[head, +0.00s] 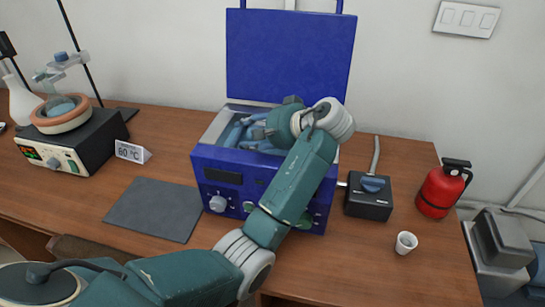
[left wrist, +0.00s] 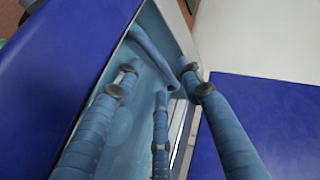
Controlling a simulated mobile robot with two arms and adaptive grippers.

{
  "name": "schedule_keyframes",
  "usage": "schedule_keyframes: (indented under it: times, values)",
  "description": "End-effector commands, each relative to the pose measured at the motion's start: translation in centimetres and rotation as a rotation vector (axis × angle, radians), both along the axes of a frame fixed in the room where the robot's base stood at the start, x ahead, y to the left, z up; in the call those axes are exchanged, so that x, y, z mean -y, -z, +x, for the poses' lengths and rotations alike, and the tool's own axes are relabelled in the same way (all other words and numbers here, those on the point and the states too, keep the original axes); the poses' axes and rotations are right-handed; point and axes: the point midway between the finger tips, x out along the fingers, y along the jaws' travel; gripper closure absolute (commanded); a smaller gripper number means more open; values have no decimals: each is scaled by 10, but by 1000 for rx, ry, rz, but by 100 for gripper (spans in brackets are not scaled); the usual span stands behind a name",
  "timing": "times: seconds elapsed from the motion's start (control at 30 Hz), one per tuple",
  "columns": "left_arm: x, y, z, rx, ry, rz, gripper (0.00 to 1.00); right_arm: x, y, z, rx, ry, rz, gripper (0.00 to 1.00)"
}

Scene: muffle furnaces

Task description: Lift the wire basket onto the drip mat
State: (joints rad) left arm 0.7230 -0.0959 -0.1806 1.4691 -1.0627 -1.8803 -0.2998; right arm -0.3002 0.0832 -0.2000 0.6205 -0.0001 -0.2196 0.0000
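The dark grey drip mat (head: 153,209) lies flat and bare on the table, left of the blue water bath (head: 205,165). The bath's lid is raised. My left arm reaches over the bath from the front, and my left gripper (head: 240,130) points down into its opening. In the left wrist view the gripper's fingers (left wrist: 160,85) stand apart, with nothing clearly gripped between them. A pale blue bar (left wrist: 150,50) shows near the fingertips; I cannot tell whether it is part of the wire basket. The basket is not clearly visible, and the arm hides part of the bath.
The open lid (head: 290,55) stands upright behind the bath. A hotplate with a flask (head: 75,140) and a "60 °C" sign (head: 132,152) are at the left. A dark control box (head: 368,197), white cup (head: 405,242) and red extinguisher (head: 443,190) are at the right.

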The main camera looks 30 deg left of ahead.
Motion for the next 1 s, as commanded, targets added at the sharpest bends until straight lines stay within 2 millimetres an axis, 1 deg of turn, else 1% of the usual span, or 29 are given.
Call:
schedule_keyframes:
  times: [0.03,0.17,0.37,0.4,0.47,0.5,0.57,0.6,1.0]
  values:
    - [-9,2,1,-4,-2,3,62,0,-4,0,0,0,0,70]
    - [-21,12,4,-3,-1,1,62,0,-5,0,1,0,0,70]
    - [-22,13,5,-1,1,-1,62,-3,-5,0,0,1,3,70]
    - [-22,13,5,-1,1,0,64,-3,-5,0,0,2,3,70]
    - [-22,13,5,-1,1,0,76,-4,-5,0,0,2,4,70]
    - [-22,13,5,-1,1,0,84,-4,-5,0,0,2,4,70]
    - [-22,13,5,-1,1,0,96,-4,-5,0,0,2,4,70]
    - [-22,13,5,-1,1,0,100,-4,-5,0,0,2,4,70]
    - [-22,12,5,0,0,0,100,-4,-4,0,0,2,4,70]
